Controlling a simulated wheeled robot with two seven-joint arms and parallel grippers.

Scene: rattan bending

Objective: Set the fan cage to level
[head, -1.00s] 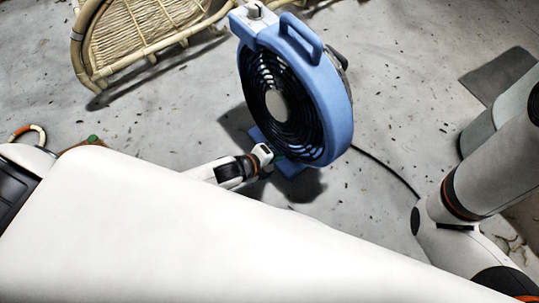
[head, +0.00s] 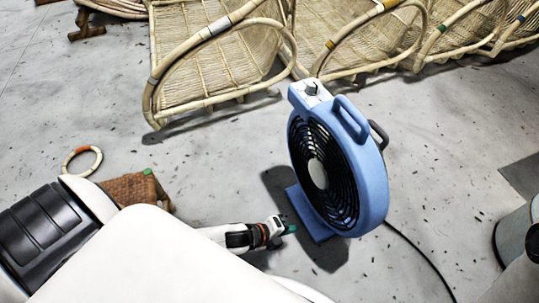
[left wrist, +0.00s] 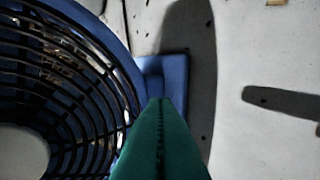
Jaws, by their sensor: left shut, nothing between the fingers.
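The blue fan (head: 372,190) stands on the floor on a flat blue base (head: 304,213). Its round black cage (head: 335,190) with a grey hub faces left in the head view. I cannot tell the cage's exact tilt. My left gripper (head: 291,229) is shut and empty, low beside the fan's base, with green fingertips. In the left wrist view its closed green fingers (left wrist: 161,140) point toward the blue base (left wrist: 176,80), with the cage (left wrist: 75,95) close on the left. Whether they touch the fan is unclear. My right gripper is out of view.
Rattan chairs (head: 215,75) line the back. A brown woven piece (head: 135,192) and a rattan ring (head: 82,161) lie at the left. The fan's cord (head: 420,255) runs to the lower right. Bare floor surrounds the fan.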

